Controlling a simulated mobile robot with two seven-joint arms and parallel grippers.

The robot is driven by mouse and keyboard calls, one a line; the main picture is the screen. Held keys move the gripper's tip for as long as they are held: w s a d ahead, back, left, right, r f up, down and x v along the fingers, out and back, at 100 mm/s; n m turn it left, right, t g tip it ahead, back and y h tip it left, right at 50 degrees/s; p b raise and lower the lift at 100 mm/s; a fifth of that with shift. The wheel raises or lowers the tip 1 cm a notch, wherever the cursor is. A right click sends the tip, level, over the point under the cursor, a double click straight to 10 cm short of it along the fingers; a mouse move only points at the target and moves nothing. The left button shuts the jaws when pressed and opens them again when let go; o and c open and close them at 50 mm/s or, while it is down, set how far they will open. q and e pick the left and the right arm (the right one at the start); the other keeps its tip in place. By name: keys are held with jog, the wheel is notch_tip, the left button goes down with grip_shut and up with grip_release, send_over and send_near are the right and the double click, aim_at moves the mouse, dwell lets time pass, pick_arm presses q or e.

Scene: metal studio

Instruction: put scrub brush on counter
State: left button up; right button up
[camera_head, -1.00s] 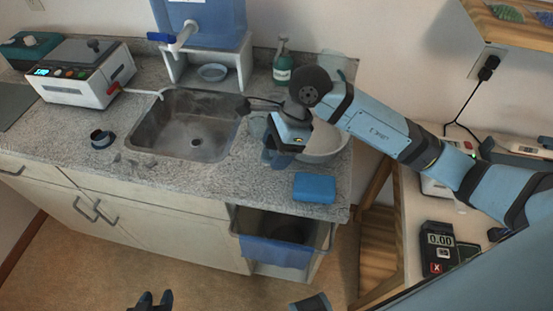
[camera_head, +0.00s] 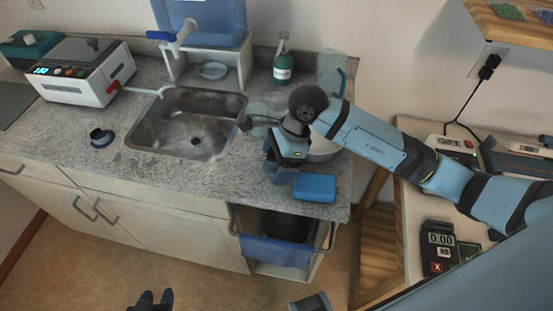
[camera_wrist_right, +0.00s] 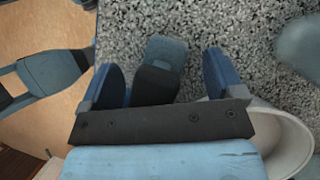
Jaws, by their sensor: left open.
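A grey-blue and black object (camera_wrist_right: 162,72), apparently the scrub brush, shows between the two blue fingers of my right gripper (camera_wrist_right: 163,78) in the right wrist view, over the speckled counter. Counter shows between it and the right-hand finger, so the jaws look open around it. Whether it rests on the counter I cannot tell. In the head view my right gripper (camera_head: 283,165) points down at the counter (camera_head: 225,178), right of the sink, and mostly hides the object. My left gripper (camera_head: 154,299) is open and empty at the bottom edge, over the floor.
A blue block (camera_head: 315,187) lies near the counter's front edge, right of my right gripper. A pale bowl (camera_head: 325,146) stands just behind the gripper. The sink (camera_head: 185,125) is to the left, and a green bottle (camera_head: 282,68) stands behind. Counter in front of the sink is clear.

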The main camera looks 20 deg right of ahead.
jog(key=shift+r, duration=0.15)
jog(key=shift+d+r, duration=0.1)
jog(key=shift+r, duration=0.2)
jog(key=v, duration=1.1)
jog(key=shift+r, duration=0.25)
